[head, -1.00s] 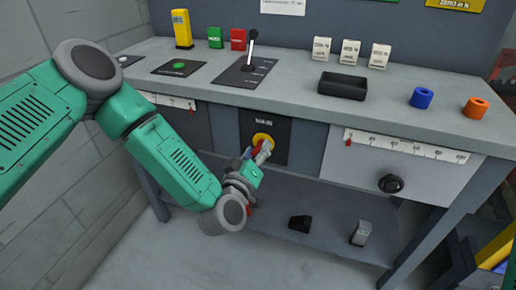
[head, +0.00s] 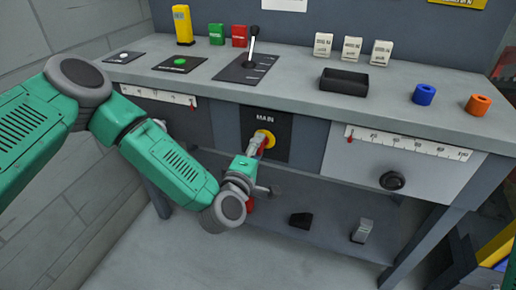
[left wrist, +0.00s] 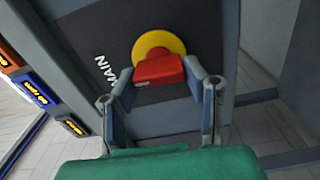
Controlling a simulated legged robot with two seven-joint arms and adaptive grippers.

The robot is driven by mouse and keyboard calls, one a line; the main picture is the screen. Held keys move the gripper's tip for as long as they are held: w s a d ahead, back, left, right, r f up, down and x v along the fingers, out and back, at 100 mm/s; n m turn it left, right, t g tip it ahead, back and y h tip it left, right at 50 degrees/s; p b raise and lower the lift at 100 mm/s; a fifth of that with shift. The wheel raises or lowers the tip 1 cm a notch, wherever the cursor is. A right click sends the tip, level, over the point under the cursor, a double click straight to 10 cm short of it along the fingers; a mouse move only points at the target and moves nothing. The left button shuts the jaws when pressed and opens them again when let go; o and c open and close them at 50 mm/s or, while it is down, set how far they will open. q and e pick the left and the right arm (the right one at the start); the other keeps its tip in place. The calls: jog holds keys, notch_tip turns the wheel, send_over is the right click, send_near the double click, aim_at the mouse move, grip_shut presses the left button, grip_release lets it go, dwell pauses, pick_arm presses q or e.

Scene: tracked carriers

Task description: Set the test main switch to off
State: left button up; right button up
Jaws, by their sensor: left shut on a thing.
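The main switch is a red handle on a yellow round plate, on a dark panel marked MAIN on the bench front. In the head view its yellow plate (head: 268,138) shows, with the handle mostly hidden by my gripper. In the left wrist view the red handle (left wrist: 159,70) lies between the two fingers, in front of the yellow disc (left wrist: 158,46). My left gripper (head: 254,149) is shut on the red handle; its fingers also show in the left wrist view (left wrist: 160,80). My right gripper is not in view.
A black knob (head: 392,181) sits right of the switch. A lower shelf (head: 335,215) runs below.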

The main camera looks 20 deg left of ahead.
pick_arm(q)
jog(key=shift+s+f+n, duration=0.2)
jog(key=shift+f+n, duration=0.2)
jog(key=o, duration=1)
jog(key=shift+o, duration=0.7)
jog(key=shift+w+r, duration=0.1)
jog(key=shift+r, duration=0.05)
jog(key=s, duration=1.2)
jog(key=shift+a, duration=0.25)
